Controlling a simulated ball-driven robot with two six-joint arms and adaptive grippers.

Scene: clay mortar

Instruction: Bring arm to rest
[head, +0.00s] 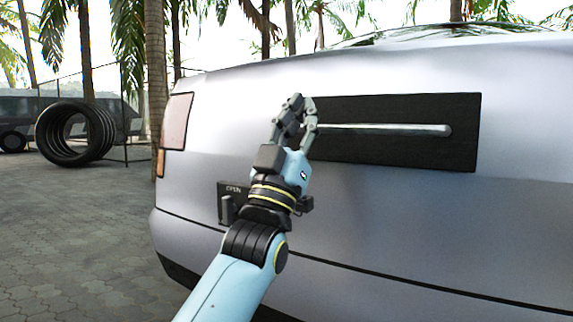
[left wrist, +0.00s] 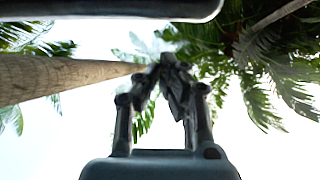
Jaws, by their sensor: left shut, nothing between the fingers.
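My left arm rises from the bottom of the head view. Its gripper (head: 295,102) points up, in front of the silver car body (head: 400,215). It overlaps the left end of a black rectangular panel (head: 400,150) with a pale horizontal bar (head: 385,130) on it. Whether the fingers touch the panel or bar I cannot tell. In the left wrist view the fingertips (left wrist: 172,62) meet against bright sky with nothing between them. My right gripper is not in view.
A dark plate marked OPEN with a small lever (head: 226,208) sits partly behind my left wrist. A red tail light (head: 176,121) is at the car's left corner. Stacked black tyres (head: 75,133) stand far left. The paved ground (head: 75,235) at left is clear.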

